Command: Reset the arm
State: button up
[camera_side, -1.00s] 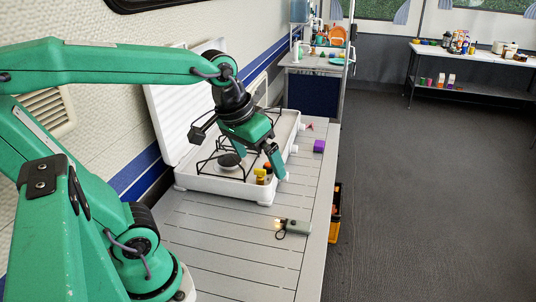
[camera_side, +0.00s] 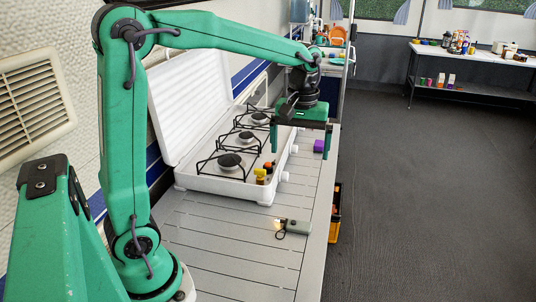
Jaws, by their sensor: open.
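My gripper (camera_side: 300,152) is open and empty. It points down in the air, and in the picture it lies over the right edge of the white camping stove (camera_side: 215,188). My arm is raised, with the forearm stretched out to the right above the stove. The stove's lid stands open and its burners with black wire grates are in view. A yellow and brown thing (camera_side: 261,176) and a small orange thing (camera_side: 268,166) sit at the stove's right front.
A grey lighter-like device (camera_side: 295,227) lies on the slatted table (camera_side: 225,255). A purple block (camera_side: 319,146) sits near the table's right edge. A yellow-black crate (camera_side: 335,212) stands below that edge. The table's front part is mostly clear.

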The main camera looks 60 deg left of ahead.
jog(key=shift+w+f, duration=0.1)
notch_tip(320, 180, down, 10)
dwell(0.8)
dwell(0.9)
notch_tip(320, 180, up, 10)
dwell(0.6)
jog(key=s+d+r+m+t, duration=0.1)
jog(key=s+d+m+t, duration=0.2)
jog(key=s+m, duration=0.6)
jog(key=s+t, duration=0.2)
jog(key=s, duration=0.6)
jog(key=shift+d+t, duration=0.2)
jog(key=shift+t, duration=0.1)
